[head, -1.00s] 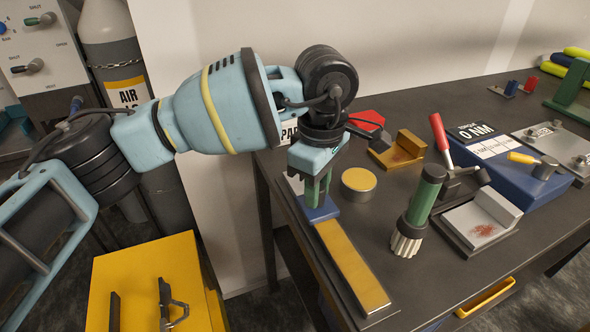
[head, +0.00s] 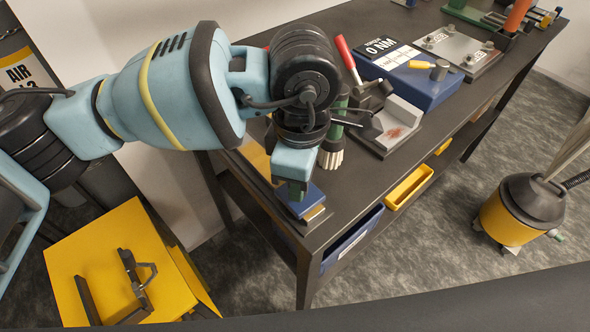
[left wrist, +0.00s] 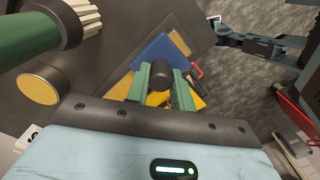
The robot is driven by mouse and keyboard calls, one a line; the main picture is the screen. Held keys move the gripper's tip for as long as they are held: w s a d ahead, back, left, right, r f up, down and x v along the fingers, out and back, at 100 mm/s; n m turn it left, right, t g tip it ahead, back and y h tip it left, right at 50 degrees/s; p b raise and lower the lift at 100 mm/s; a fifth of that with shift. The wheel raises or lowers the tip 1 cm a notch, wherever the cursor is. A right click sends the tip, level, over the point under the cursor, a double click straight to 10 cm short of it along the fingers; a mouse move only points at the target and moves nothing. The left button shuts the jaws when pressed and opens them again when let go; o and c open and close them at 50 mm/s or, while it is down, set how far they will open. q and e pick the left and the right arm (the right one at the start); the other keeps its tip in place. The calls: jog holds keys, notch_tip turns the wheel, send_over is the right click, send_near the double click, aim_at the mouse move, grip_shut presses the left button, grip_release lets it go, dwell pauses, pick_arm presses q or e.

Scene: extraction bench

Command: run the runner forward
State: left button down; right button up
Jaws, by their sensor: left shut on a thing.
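The blue runner (head: 312,196) sits near the front end of its yellow-topped rail (head: 257,156), close to the bench's front edge. My left gripper (head: 293,190) is above it, pointing down. In the left wrist view its green fingers (left wrist: 160,88) are shut on the runner's dark round knob (left wrist: 160,72). The blue plate of the runner (left wrist: 158,46) shows beyond the fingers, with a short piece of yellow rail past it. My gripper and wrist hide part of the rail in the head view.
A metal block (head: 398,120), a red lever (head: 347,58) and a blue torque unit (head: 420,88) are farther right.

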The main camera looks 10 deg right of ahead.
pick_arm(q)
jog(key=shift+s+d+f, duration=0.1)
jog(key=shift+s+d, duration=0.05)
jog(key=shift+s, duration=0.05)
jog(key=c, duration=1.2)
grip_release()
jog(key=shift+s, duration=0.1)
jog(key=shift+c, duration=0.2)
jog(key=shift+o, duration=0.2)
pick_arm(e)
jog(key=shift+w+r, duration=0.25)
jog(key=shift+w, duration=0.05)
pick_arm(q)
jog(key=shift+r, duration=0.2)
notch_tip(320, 180, up, 8)
jog(key=shift+f, duration=0.2)
pick_arm(e)
jog(key=shift+s+f, duration=0.2)
jog(key=shift+f, duration=0.1)
